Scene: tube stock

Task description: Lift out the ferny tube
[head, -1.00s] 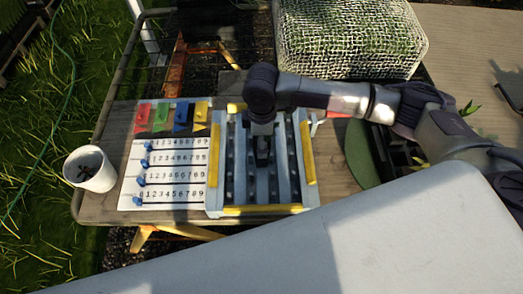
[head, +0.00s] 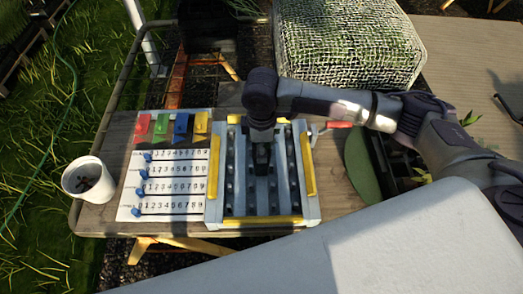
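A grey rack with yellow edge strips (head: 310,172) stands on the wooden table, with several dark, small shapes in rows inside it. My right gripper (head: 262,158) points down over the middle of the rack, its arm coming in from the right. Its fingers are dark and small, so I cannot tell whether they are open or shut or touch anything. I cannot make out a ferny green tube; the gripper and wrist hide part of the rack. My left gripper is not in view.
A white board (head: 172,211) with number rows and blue sliders lies left of the rack. Red, green (head: 160,127), blue and yellow markers line its top. A white cup (head: 88,178) holding dark bits stands at the table's left edge. A woven block (head: 350,45) stands behind.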

